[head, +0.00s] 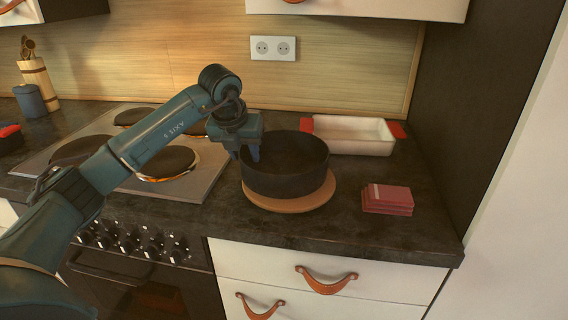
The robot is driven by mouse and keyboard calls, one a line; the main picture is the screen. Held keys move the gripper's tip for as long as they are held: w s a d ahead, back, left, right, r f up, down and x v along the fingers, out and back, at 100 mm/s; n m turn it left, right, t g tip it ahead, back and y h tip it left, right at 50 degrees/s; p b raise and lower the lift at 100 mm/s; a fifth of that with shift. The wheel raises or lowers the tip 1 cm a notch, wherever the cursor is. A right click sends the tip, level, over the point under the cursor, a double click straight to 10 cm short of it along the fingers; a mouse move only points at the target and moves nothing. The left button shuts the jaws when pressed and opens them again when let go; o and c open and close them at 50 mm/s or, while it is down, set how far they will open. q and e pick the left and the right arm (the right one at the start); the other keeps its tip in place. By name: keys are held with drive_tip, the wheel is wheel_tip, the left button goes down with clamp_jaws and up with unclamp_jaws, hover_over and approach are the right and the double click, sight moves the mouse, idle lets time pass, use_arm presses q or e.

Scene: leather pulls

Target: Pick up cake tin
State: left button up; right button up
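The cake tin, a round black tin (286,180), sits upright on a round wooden board (262,204) on the dark counter. My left gripper (245,155) comes in from the left, pointing down at the tin's left rim. Its two fingers are apart, one near the outside of the rim and one over the inside. A gap shows between them, and I see no firm contact with the wall. The tin's inside is dark and looks empty. My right gripper is not in view.
A white baking dish with red ends (352,136) stands close behind the tin at right. A stack of red blocks or packets (387,199) lies to the right. A stove with several hotplates (200,178) is at left. Bare counter (345,222) lies in front of the tin.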

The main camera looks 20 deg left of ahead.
use_arm(q)
drive_tip(key=shift+c, duration=0.2)
clamp_jaws()
idle(0.4)
